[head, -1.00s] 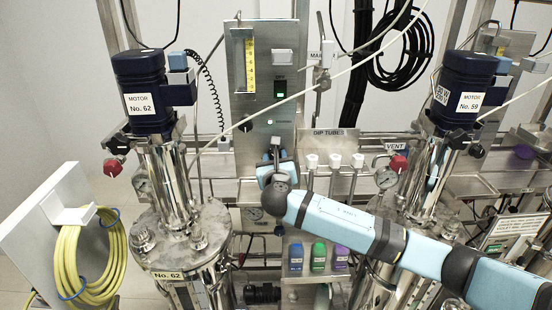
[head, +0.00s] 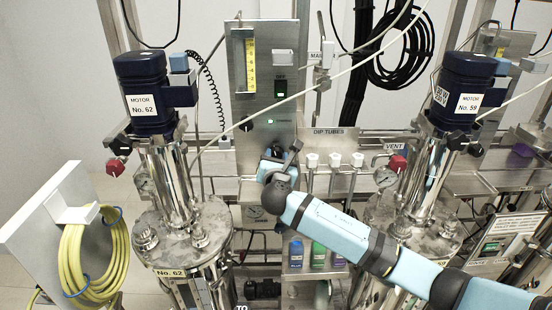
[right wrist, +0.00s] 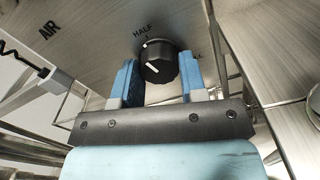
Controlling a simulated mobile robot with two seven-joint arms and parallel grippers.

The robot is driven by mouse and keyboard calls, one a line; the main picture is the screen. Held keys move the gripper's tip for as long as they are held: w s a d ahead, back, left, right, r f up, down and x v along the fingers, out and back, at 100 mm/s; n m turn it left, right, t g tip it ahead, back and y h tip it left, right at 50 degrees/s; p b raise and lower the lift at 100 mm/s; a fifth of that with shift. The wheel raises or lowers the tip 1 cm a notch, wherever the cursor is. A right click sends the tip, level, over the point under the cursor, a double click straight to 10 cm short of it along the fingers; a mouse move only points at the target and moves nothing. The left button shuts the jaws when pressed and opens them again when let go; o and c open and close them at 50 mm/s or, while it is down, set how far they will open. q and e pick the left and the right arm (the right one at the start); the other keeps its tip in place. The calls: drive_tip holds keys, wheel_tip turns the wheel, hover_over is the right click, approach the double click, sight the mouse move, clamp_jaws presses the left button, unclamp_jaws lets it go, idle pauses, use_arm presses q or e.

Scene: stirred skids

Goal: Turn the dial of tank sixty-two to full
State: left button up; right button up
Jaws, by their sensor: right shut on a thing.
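Tank sixty-two (head: 190,240) stands at the left in the head view, with a "No. 62" label, under a blue motor marked "No. 62" (head: 140,102). A steel panel (head: 268,75) rises to its right. In the right wrist view, a round black dial (right wrist: 158,62) with a white line sits on a steel face marked "AIR", "HALF" and a partly hidden "LL". My right gripper (right wrist: 158,80) is shut on this dial, one blue finger on each side. In the head view my right gripper (head: 274,160) is at the panel's lower part and hides the dial. My left gripper is out of view.
A yellow hose coil (head: 90,255) hangs at the left.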

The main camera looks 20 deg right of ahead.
drive_tip(key=o, duration=0.9)
drive_tip(key=v, duration=1.3)
drive_tip(key=shift+s+a, duration=0.1)
drive_tip(key=shift+s, duration=0.3)
